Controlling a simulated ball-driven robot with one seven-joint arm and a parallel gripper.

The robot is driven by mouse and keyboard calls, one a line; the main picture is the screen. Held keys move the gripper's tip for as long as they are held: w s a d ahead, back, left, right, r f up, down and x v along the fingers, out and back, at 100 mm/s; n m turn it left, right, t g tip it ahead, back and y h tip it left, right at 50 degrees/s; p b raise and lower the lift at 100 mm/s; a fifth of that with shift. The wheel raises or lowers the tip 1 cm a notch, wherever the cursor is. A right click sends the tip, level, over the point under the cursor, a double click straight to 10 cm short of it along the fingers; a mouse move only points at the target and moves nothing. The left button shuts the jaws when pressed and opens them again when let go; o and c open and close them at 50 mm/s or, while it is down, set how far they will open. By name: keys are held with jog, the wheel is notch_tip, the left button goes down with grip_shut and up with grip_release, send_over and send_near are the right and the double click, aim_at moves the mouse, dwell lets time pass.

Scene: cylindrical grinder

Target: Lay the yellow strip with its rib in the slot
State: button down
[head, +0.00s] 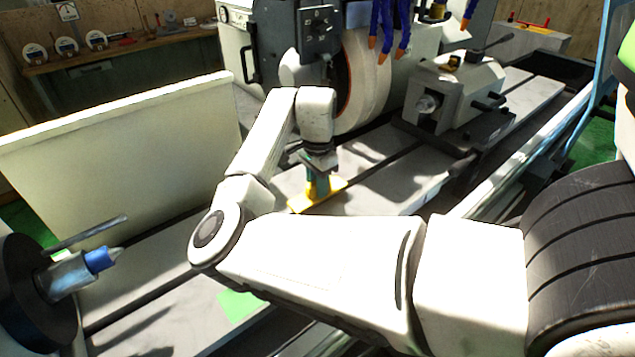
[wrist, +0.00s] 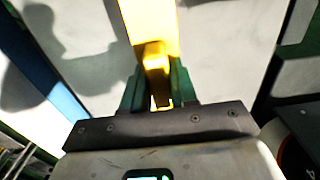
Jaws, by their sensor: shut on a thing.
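The yellow strip (head: 334,187) is low over the pale machine table in the head view, in line with a dark slot (head: 140,302) that runs along the table. It also shows in the wrist view (wrist: 149,22), reaching away from the fingers. My gripper (head: 318,184) is above the strip. Its green fingers (wrist: 157,88) are shut on a raised yellow part of the strip. The rib on the underside is hidden. I cannot tell whether the strip touches the table or its rib is in the slot.
The grinding wheel (head: 366,82) stands behind my gripper, with blue hoses (head: 385,25) above. A grey tailstock (head: 455,92) is to the right. A pale panel (head: 125,150) stands at the left, and a spindle with a blue tip (head: 99,260) at lower left.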

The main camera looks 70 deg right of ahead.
jog(key=shift+f+b, duration=0.6)
jog(key=shift+f, duration=0.65)
jog(key=c, duration=0.8)
grip_release()
jog(key=shift+r, duration=0.1)
notch_tip(320, 180, up, 11)
jog(key=shift+f+b, duration=0.2)
jog(key=shift+b, duration=0.5)
